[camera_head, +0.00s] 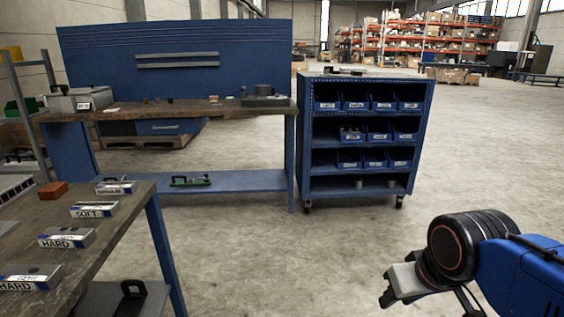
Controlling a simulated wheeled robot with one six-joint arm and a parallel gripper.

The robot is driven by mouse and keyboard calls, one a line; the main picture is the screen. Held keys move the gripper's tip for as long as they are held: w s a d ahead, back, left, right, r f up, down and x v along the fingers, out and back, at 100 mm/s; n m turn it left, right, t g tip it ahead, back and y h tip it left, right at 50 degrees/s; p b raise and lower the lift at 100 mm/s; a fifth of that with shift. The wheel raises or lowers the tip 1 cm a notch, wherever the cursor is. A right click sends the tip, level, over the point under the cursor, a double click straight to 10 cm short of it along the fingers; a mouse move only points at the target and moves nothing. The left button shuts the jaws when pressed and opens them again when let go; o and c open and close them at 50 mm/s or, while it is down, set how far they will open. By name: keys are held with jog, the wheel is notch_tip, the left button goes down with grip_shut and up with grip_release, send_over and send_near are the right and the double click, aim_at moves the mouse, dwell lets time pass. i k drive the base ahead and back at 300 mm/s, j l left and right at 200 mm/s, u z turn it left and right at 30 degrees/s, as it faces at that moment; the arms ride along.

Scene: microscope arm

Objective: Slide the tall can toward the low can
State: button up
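Two small grey can-like cylinders stand apart on the bottom shelf of the blue bin cabinet (310,150): a left one (358,183) and a right one (391,183). They are too small to tell which is the tall can and which is the low can. My gripper (398,288) is at the lower right of the head view, close to the camera and far in front of the cabinet. Its grey end part points left and down. Its fingers do not show clearly, so its opening cannot be told. It touches neither cylinder.
A blue workbench (240,180) stands left of the cabinet. A wooden table (98,243) with labelled blocks fills the lower left. The concrete floor (290,260) between the table and my arm is clear. Several blue bins fill the cabinet's upper shelves.

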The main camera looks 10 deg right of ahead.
aim_at(358, 184)
jog(key=i+z, duration=0.3)
jog(key=i, duration=0.55)
jog(key=i+z, duration=0.25)
jog(key=i, duration=0.55)
jog(key=i+l, duration=0.15)
jog(key=i, duration=0.25)
jog(key=i+l, duration=0.2)
jog(key=i, duration=0.15)
jog(key=i+j+z, duration=0.1)
jog(key=z, duration=0.25)
jog(key=j+z, duration=0.35)
